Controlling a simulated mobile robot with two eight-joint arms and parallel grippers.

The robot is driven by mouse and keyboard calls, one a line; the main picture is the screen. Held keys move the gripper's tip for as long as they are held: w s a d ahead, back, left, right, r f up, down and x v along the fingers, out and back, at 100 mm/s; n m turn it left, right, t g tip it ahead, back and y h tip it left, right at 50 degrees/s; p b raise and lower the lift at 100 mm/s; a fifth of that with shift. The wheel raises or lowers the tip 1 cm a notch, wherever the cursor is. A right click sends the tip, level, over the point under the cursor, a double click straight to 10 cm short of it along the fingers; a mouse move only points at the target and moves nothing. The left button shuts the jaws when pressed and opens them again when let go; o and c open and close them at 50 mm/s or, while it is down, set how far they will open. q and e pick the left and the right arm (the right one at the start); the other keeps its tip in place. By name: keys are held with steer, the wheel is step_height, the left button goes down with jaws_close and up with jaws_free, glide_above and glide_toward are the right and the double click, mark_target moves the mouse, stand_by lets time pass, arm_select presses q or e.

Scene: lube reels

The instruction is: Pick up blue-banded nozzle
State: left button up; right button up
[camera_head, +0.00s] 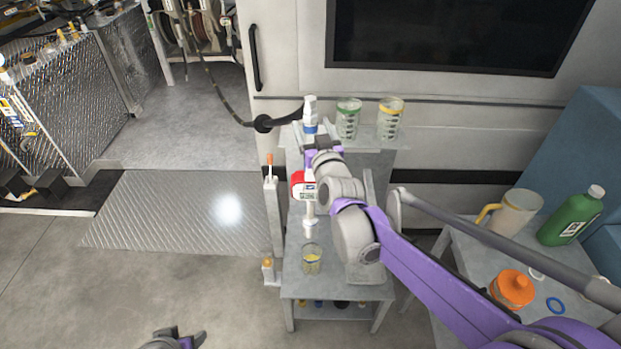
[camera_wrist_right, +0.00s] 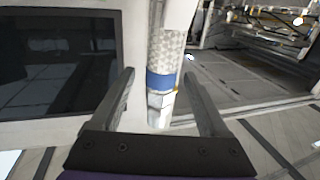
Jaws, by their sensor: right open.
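The blue-banded nozzle (camera_head: 310,108) stands upright at the back of the narrow grey stand, with a black hose running to it from the left. In the right wrist view the nozzle (camera_wrist_right: 163,55) is a pale textured cylinder with a blue band. My right gripper (camera_head: 311,137) is at the nozzle, largely hidden by its own wrist in the head view. In the right wrist view its fingers (camera_wrist_right: 158,78) are open, one on each side of the nozzle near the band, with visible gaps. My left gripper (camera_head: 178,340) shows only partly at the bottom edge; its jaws are unclear.
Two clear measuring cups, green-marked (camera_head: 348,118) and yellow-rimmed (camera_head: 389,118), stand right of the nozzle. A red-and-white container (camera_head: 302,186) and a small cup (camera_head: 311,259) are nearer. A side table holds a jug (camera_head: 512,213), green bottle (camera_head: 573,218) and orange-lidded container (camera_head: 512,289).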

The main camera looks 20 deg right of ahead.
steer(key=shift+w+f, duration=0.1)
steer(key=shift+w, duration=0.7)
steer(key=shift+s, duration=0.2)
steer(key=shift+c, duration=0.4)
jaws_close()
